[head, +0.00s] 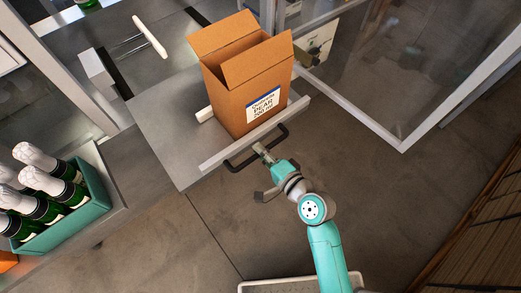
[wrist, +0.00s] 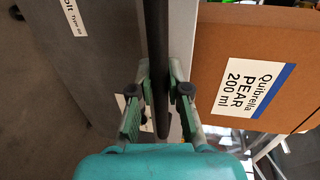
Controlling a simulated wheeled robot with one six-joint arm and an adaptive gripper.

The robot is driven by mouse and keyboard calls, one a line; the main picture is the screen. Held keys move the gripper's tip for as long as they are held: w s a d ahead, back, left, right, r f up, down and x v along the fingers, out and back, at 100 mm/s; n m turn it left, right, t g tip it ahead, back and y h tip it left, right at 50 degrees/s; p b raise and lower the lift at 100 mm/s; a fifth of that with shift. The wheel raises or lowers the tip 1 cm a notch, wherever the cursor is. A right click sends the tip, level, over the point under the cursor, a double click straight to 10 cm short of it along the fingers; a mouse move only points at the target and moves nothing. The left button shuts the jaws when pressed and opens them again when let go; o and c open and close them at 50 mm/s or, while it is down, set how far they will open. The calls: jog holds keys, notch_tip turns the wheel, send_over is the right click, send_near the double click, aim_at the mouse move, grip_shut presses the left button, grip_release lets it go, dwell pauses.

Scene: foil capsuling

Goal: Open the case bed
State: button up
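The case bed (head: 165,122) is a flat grey plate with a pale front rail (head: 243,142) and a dark bar handle (head: 277,139) along its front edge. My gripper (head: 263,150) is at the middle of this handle, seen from above. In the wrist view the dark handle (wrist: 158,60) runs between the two fingers of my gripper (wrist: 160,95). A gap shows on the right side of the handle, so the fingers look open around it. A cardboard case (head: 238,92) with open flaps and a Quibrella PEAR label stands on the bed.
A green crate (head: 88,205) of foil-topped bottles stands at the left. A glass-panelled door with a metal frame (head: 365,122) is at the right of the bed. The floor (head: 190,245) in front of the bed is mostly clear around my arm.

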jog(key=o, duration=0.4)
jog(key=shift+c, duration=0.2)
jog(key=v, duration=1.2)
dwell(0.4)
